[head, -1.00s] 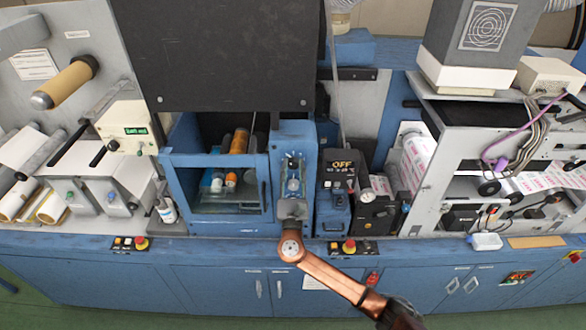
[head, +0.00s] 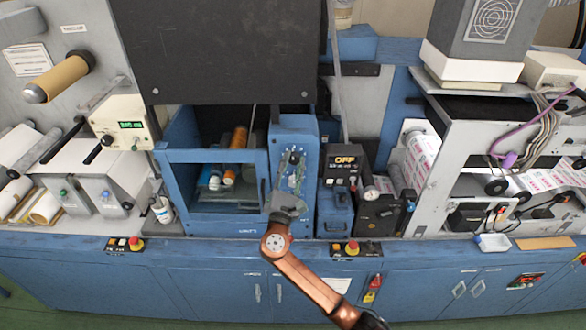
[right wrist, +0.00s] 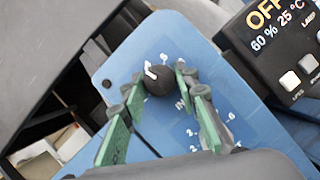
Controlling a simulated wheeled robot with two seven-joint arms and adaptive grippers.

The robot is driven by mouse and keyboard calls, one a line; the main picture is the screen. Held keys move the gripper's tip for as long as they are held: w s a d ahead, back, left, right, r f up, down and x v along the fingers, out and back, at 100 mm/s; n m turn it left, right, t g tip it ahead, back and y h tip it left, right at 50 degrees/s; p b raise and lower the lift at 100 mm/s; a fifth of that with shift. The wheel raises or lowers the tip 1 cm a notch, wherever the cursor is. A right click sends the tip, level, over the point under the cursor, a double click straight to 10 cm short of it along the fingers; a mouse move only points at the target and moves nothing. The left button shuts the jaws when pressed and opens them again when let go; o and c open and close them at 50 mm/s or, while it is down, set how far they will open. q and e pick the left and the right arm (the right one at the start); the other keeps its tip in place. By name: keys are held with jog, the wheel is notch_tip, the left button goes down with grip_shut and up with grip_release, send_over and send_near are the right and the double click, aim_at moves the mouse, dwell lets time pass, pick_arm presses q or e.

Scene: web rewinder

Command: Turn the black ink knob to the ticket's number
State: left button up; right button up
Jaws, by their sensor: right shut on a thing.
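The black ink knob (right wrist: 158,80) is round with a white pointer mark. It sits on a blue panel (right wrist: 218,92) with white printed numbers around it, partly hidden by my fingers. In the right wrist view the pointer is toward the upper left of the knob. My right gripper (right wrist: 157,88) has its green-padded fingers on either side of the knob and is shut on it. In the head view the same right gripper (head: 291,165) is against the front of the blue column (head: 305,140) and covers the knob. My left gripper is not in view. I cannot make out a ticket number.
A black control box (head: 345,170) with an orange OFF display stands right of the column. A red stop button (head: 351,248) is on the ledge below. A grey metal frame (right wrist: 60,95) flanks the panel.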

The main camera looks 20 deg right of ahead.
jog(key=shift+m+g+h+b, duration=0.4)
jog(key=shift+m+b, duration=0.15)
jog(key=shift+m, duration=0.95)
jog(key=o, duration=1.1)
jog(key=shift+o, duration=0.2)
jog(key=v, duration=1.2)
jog(key=shift+a, duration=0.1)
